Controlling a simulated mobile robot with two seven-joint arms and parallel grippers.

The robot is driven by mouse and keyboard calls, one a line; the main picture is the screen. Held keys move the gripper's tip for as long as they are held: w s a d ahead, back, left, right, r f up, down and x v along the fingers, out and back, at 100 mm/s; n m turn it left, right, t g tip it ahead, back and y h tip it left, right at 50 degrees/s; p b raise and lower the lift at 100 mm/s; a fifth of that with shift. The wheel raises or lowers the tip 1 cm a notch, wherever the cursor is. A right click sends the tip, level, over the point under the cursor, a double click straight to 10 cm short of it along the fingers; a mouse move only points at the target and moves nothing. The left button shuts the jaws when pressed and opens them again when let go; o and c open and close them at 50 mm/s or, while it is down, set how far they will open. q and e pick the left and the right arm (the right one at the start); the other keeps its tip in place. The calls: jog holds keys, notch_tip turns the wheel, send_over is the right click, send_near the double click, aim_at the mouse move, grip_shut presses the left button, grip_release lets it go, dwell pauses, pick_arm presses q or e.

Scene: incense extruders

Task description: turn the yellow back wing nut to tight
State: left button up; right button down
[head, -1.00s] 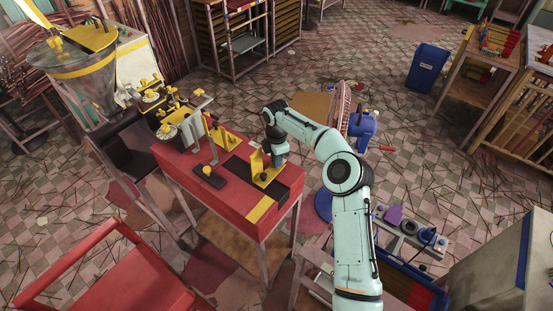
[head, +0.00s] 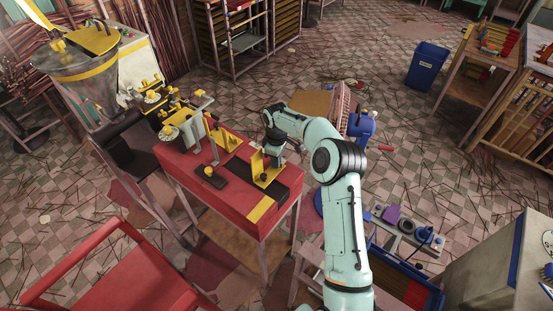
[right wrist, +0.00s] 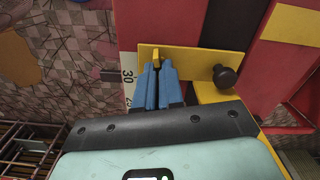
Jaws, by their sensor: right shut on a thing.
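The yellow wing nut (right wrist: 156,54) shows as a small yellow piece between the tips of my right gripper (right wrist: 157,70) in the right wrist view. The blue fingers are shut on it and hide most of it. It sits at a yellow bracket (right wrist: 203,60), which also stands on the black strip of the red table in the head view (head: 268,178). My right gripper (head: 273,151) comes down on that bracket from above in the head view. The fingertips and the nut are too small to tell there. My left gripper is not in view.
A black knob (right wrist: 224,76) sits on the bracket close beside the fingers. On the red table (head: 238,205), another yellow bracket (head: 222,138) and the extruder machine (head: 176,118) stand to the left.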

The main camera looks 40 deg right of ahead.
jog(key=shift+m, duration=0.6)
jog(key=c, duration=1.3)
grip_release()
jog(key=shift+o, duration=0.2)
jog(key=shift+r, duration=0.1)
notch_tip(320, 180, up, 13)
jog(key=shift+r, duration=0.1)
